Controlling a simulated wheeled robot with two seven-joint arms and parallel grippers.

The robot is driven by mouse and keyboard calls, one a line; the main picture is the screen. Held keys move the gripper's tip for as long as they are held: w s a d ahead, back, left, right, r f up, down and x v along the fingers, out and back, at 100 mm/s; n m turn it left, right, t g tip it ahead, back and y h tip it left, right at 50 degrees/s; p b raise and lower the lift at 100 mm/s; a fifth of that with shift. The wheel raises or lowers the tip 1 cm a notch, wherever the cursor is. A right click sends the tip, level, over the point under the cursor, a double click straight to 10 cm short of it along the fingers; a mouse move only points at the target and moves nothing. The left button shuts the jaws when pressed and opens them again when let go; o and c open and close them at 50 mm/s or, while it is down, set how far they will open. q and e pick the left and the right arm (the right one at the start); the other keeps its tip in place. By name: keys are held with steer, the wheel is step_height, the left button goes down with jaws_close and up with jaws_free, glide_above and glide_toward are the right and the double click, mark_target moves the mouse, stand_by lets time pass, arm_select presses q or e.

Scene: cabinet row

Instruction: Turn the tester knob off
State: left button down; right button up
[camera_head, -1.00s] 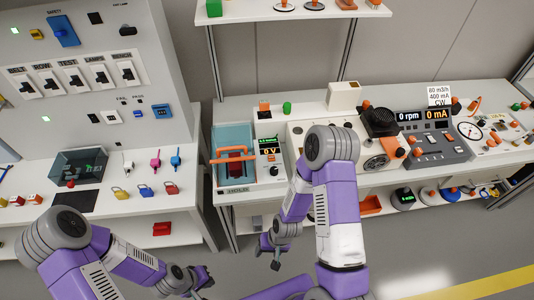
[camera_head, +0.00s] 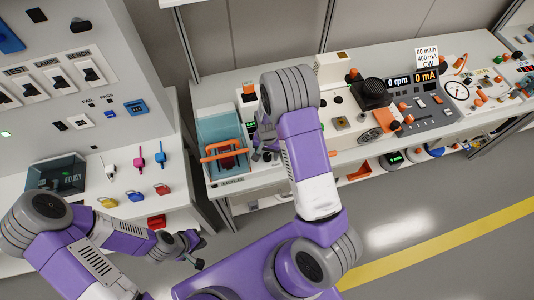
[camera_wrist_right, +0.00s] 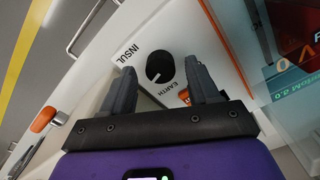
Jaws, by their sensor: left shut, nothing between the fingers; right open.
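The tester knob (camera_wrist_right: 160,67) is a round black knob with a pale pointer line on a white panel, marked INSUL and EARTH, in the right wrist view. My right gripper (camera_wrist_right: 158,80) is open, with one finger on each side of the knob in that view; I cannot tell whether they touch it. In the head view my right gripper (camera_head: 265,152) is at the tester's front, beside the teal bin, and my arm hides the knob and most of the tester. My left gripper (camera_head: 194,248) is shut and empty, low in front of the left bench.
A teal bin (camera_head: 218,130) with an orange handle (camera_head: 222,152) stands left of the tester. A grey console (camera_head: 420,115) with displays stands to the right. Coloured padlocks (camera_head: 135,196) sit on the left bench. The floor (camera_head: 400,235) in front is open.

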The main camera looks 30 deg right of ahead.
steer(key=shift+f, duration=0.45)
steer(key=shift+c, duration=0.3)
steer(key=c, duration=1)
